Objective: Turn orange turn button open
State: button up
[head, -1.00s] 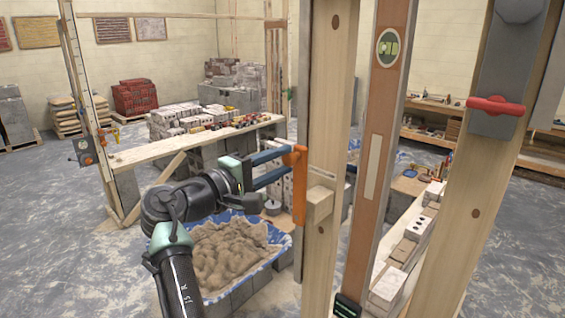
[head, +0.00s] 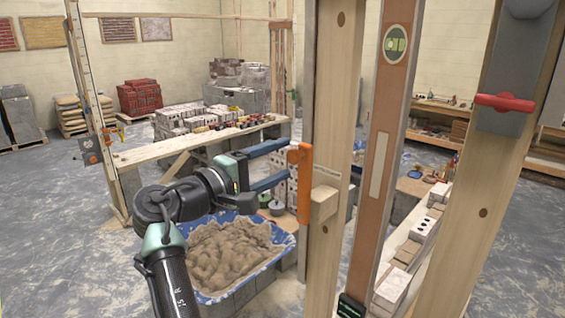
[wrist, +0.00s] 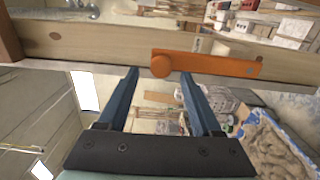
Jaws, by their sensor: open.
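The orange turn button (head: 304,190) is a long bar with a rounded knob near its top, on the left edge of a wooden post (head: 333,120). It stands upright, next to a small wooden block (head: 324,204). My gripper (head: 287,160) is open, its two blue fingers one above the other, with tips just left of the button's upper part. In the wrist view the orange button (wrist: 225,65) lies sideways across the post, its round knob between the open fingertips. I cannot tell whether a finger touches it.
A spirit level (head: 380,160) leans beside the post. A red turn button (head: 504,103) is on another post at the right. A blue-lined tub of mortar (head: 235,255) stands below my arm. A plank bench (head: 190,145) with bricks is behind.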

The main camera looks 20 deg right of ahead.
jog(key=b+v, duration=0.5)
jog(key=v, duration=0.6)
jog(key=shift+a, duration=0.25)
